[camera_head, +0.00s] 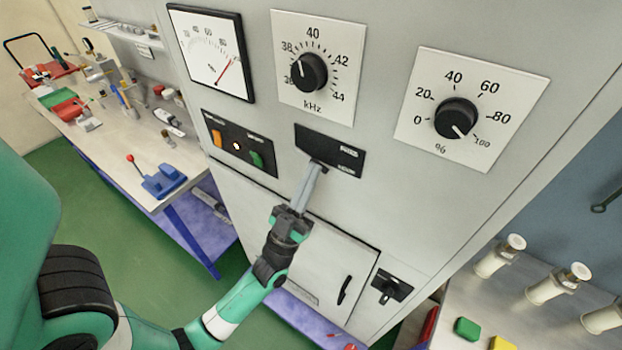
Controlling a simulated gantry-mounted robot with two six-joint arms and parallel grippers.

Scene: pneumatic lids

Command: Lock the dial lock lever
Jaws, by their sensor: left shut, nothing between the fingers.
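A black plate (330,150) with small white labels at its right end is mounted on the grey cabinet, below the kHz dial (309,71) and left of the % dial (456,119). It appears to be the dial lock plate; I cannot make out its labels or the lever's position. My left gripper (317,166) is shut and empty, with its fingertips at the plate's lower edge, left of the labels. I cannot tell whether the tips touch the lever or plate. They hide part of it. My right gripper is not in view.
A needle gauge (211,52) and a black switch plate (239,143) with orange and green switches sit to the left on the cabinet (390,215). A cabinet door with a black handle (344,290) is below. Workbenches with tools and parts stand on both sides.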

